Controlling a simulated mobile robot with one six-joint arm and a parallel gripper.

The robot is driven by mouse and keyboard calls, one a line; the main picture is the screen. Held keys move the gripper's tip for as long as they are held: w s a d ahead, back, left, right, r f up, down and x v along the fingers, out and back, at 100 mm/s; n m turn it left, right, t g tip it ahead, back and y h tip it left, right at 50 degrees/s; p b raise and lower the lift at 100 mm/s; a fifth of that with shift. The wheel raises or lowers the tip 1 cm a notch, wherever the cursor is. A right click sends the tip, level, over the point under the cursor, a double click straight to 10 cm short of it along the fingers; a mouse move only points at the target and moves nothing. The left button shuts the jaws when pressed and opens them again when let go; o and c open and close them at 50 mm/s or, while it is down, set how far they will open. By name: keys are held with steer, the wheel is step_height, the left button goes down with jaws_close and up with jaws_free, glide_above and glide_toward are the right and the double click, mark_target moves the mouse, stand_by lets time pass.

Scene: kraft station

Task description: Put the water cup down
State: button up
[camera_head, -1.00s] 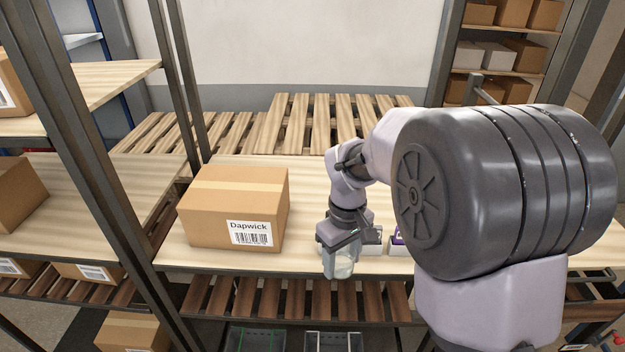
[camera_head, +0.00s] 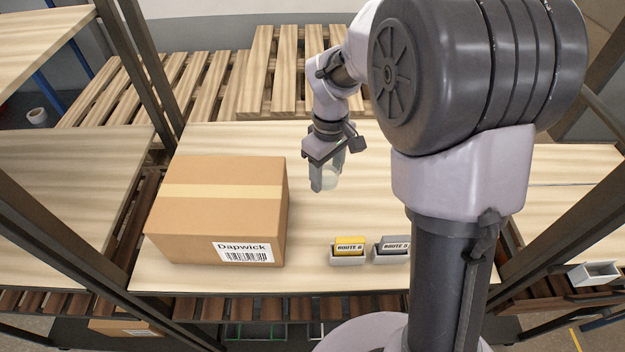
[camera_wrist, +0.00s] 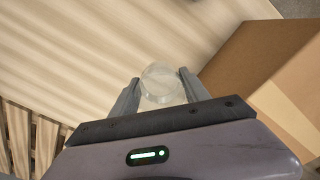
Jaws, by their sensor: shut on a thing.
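The water cup (camera_head: 325,178) is clear and looks upright, held over the light wooden table (camera_head: 390,200). My gripper (camera_head: 325,165) is shut on the cup, with a finger on either side of it. In the wrist view the cup (camera_wrist: 161,84) sits between the two fingertips of my gripper (camera_wrist: 158,88). I cannot tell whether the cup's base touches the table.
A large cardboard box (camera_head: 217,212) labelled Dapwick stands left of the cup. Shelf posts flank the table. The tabletop around the cup is clear.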

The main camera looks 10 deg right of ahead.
mark_target(326, 206)
step_height(326, 206, down, 9)
steer(key=shift+s+r+b, duration=0.1)
steer(key=shift+s+b, duration=0.05)
steer(key=shift+b, duration=0.35)
steer(key=shift+f, duration=0.2)
steer(key=o, duration=1.5)
steer(key=shift+c, duration=0.2)
steer(key=shift+r, duration=0.15)
